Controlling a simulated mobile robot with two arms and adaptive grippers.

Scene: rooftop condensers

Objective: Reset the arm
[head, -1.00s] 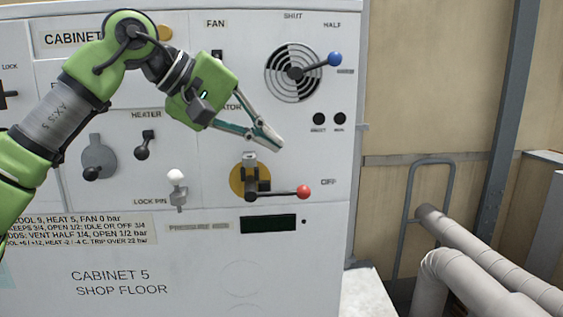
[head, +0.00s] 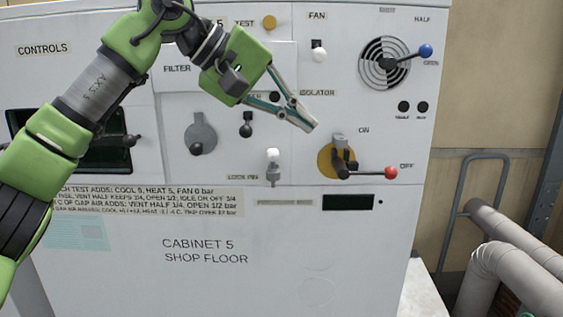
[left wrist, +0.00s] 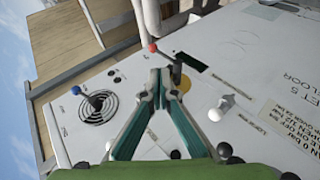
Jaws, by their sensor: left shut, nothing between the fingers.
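My left gripper (head: 311,126) is shut and empty in front of the cabinet (head: 290,240), up and left of the isolator in the head view. The isolator is a yellow disc (head: 326,161) with a dark lever ending in a red knob (head: 390,172), which points right beside OFF. In the left wrist view the closed fingertips (left wrist: 160,77) overlap the isolator area, with the red knob (left wrist: 153,47) just beyond them. I cannot tell whether they touch. My right gripper is not in view.
A blue-knobbed vent lever (head: 425,50) points right on its round grille (head: 384,66). A white-topped lock pin (head: 273,161), a heater lever (head: 246,127) and a grey filter handle (head: 199,134) stick out of the panel. Pale pipes (head: 495,275) stand at right.

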